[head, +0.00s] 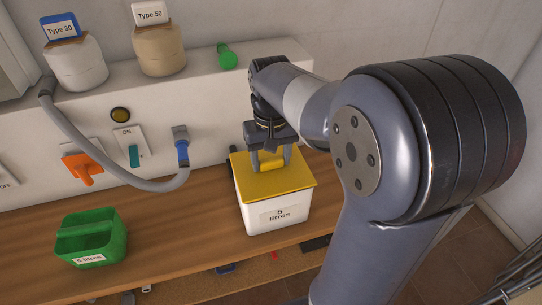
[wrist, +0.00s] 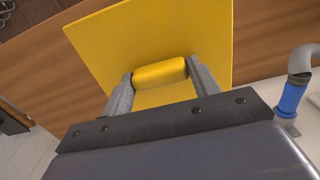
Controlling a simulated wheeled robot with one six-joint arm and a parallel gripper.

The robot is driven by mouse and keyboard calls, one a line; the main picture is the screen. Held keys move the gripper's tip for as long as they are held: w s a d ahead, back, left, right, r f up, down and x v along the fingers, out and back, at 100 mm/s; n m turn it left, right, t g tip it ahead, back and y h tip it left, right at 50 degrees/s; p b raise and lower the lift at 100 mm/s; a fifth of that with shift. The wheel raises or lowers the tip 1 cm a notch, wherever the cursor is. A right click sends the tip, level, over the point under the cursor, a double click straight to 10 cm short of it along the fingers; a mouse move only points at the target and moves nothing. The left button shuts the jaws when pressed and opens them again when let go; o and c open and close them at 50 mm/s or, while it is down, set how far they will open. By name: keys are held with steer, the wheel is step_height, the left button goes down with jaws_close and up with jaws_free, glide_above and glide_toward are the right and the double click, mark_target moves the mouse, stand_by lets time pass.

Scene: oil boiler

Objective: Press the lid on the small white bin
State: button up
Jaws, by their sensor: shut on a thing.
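The small white bin (head: 275,214), labelled "5 litres", stands on the wooden bench. The yellow lid (head: 262,190) lies over its top in the head view and looks roughly level; I cannot tell whether it is pressed fully down. My gripper (head: 271,161) is above the lid, shut on its yellow cylindrical handle. In the wrist view, my gripper (wrist: 160,82) has one finger at each end of the handle (wrist: 160,72), and the yellow lid (wrist: 190,35) spreads out beyond it. The bin is hidden in the wrist view.
A green "5 litres" container (head: 92,238) stands on the wooden bench (head: 185,215) to the left. A grey hose with a blue fitting (head: 183,150) hangs left of the bin. An orange valve handle (head: 83,168) projects from the white panel. Two jars (head: 160,50) stand on the ledge.

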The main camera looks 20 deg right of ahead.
steer(key=o, duration=1.4)
steer(key=shift+o, duration=0.2)
steer(key=shift+r+p, duration=3.2)
steer(key=shift+r, duration=0.35)
steer(key=shift+c, duration=0.3)
jaws_close()
steer(key=shift+f, duration=0.25)
